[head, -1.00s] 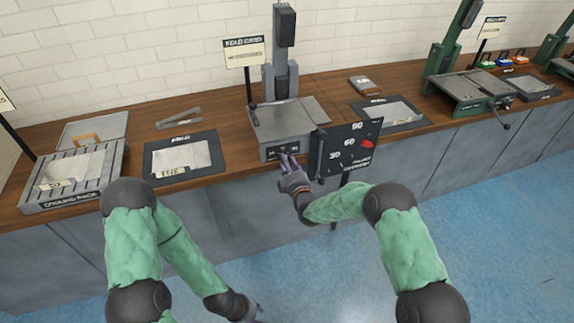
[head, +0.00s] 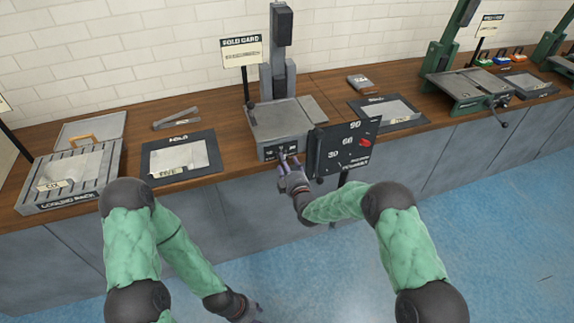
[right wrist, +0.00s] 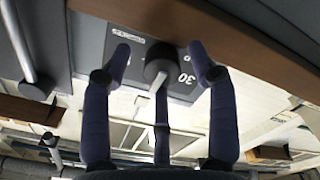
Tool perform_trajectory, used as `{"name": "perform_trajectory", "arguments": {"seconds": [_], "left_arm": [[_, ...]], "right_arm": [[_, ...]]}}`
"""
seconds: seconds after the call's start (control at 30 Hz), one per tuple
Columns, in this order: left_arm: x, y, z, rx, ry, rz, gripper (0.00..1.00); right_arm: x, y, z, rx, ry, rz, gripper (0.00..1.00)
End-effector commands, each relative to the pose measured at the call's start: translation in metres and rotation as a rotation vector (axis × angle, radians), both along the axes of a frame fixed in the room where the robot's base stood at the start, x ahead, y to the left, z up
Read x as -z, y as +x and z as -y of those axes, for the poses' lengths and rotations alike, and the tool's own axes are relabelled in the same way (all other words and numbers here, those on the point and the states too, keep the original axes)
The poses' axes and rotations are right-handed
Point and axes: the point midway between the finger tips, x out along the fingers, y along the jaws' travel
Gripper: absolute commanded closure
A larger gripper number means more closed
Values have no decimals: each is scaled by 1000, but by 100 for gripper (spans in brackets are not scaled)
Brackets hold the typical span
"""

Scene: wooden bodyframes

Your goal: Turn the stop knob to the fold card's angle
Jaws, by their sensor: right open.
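The fold card (head: 241,52) stands on a post behind the grey bending machine (head: 282,123); its heading reads, but its smaller line is too small to make out. A dark dial board (head: 345,148) marked 30, 60 and 90 stands right of the machine's front, with a red pointer (head: 366,142) near its right side, between 60 and 90 in height. The stop knob (right wrist: 158,63), dark with a pale bar, shows in the right wrist view beside a 30 mark. My open right gripper (head: 287,163) has fingers on either side of it (right wrist: 160,58); contact is unclear. My left gripper (head: 252,312) hangs low, partly cut off.
Another mat (head: 405,122) lies right, before a green machine (head: 475,90). The floor in front of the counter is clear.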

Motion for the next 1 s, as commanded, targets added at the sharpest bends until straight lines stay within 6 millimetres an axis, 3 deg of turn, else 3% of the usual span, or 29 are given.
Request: {"name": "perform_trajectory", "arguments": {"seconds": [0.27,0.7,1.0], "left_arm": [[0,0,0,0,0,0,60],[0,0,0,0,0,0,60],[0,0,0,0,0,0,60]], "right_arm": [[-1,-24,8,1,-1,1,41],[0,-99,34,2,0,-3,41],[0,-115,38,1,-1,-2,41]]}}
